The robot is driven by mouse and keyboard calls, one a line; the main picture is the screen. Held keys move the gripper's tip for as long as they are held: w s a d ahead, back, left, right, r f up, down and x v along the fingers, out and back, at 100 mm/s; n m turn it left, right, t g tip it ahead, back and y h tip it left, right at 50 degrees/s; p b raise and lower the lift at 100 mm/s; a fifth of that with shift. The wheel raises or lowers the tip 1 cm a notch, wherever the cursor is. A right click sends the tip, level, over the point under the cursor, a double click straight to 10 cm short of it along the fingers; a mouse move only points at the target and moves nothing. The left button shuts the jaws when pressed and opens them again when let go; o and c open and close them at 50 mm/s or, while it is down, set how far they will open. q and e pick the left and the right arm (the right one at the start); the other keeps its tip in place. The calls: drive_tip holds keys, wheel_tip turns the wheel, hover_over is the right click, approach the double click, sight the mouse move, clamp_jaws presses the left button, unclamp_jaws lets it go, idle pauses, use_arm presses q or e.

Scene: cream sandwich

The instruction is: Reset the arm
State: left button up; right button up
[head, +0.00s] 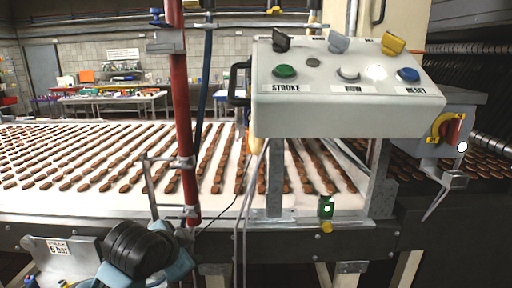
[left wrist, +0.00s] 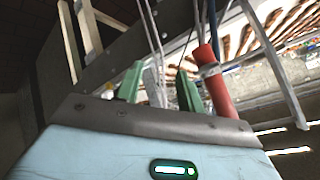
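My left arm's black and pale blue wrist (head: 140,250) is at the lower left in the head view, before the conveyor's front edge. Its fingers cannot be made out there. In the left wrist view my left gripper (left wrist: 160,82) has two green fingers standing apart with nothing gripped between them. A red post (left wrist: 214,82) rises just right of the fingers. My right gripper is in neither view. A pale control box (head: 345,108) at the upper right has a green STROKE button (head: 285,71), a white middle button (head: 349,73) and a blue RESET button (head: 408,74).
The conveyor (head: 90,203) carries rows of brown biscuits behind the front rail. The red post (head: 183,120) stands between my left arm and the control box. A yellow and red switch (head: 449,130) is at the box's right. Tables stand far back.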

use_arm(q)
drive_tip(key=s+a+f+n+g, duration=0.2)
drive_tip(key=s+f, duration=0.6)
drive_tip(key=f, duration=0.1)
drive_tip(key=s+a+f+n+g, duration=0.2)
drive_tip(key=s+f+n, duration=0.1)
drive_tip(key=s+f, duration=0.65)
drive_tip(key=s+a+f+n+g+y, duration=0.1)
drive_tip(key=s+a+f+n+g, duration=0.15)
drive_tip(key=s, duration=0.75)
drive_tip(key=s+a+f+n+g+y, duration=0.15)
drive_tip(key=s+f, duration=0.25)
drive_tip(key=s, duration=0.5)
drive_tip(key=w+d+f+t+h, duration=0.2)
drive_tip(key=w+f+t, duration=0.4)
drive_tip(key=f+t, duration=0.2)
wheel_tip(320, 180, down, 2)
drive_tip(key=shift+w+d+f+m, duration=0.2)
drive_tip(key=shift+w+m, duration=0.15)
drive_tip(key=shift+m, duration=0.05)
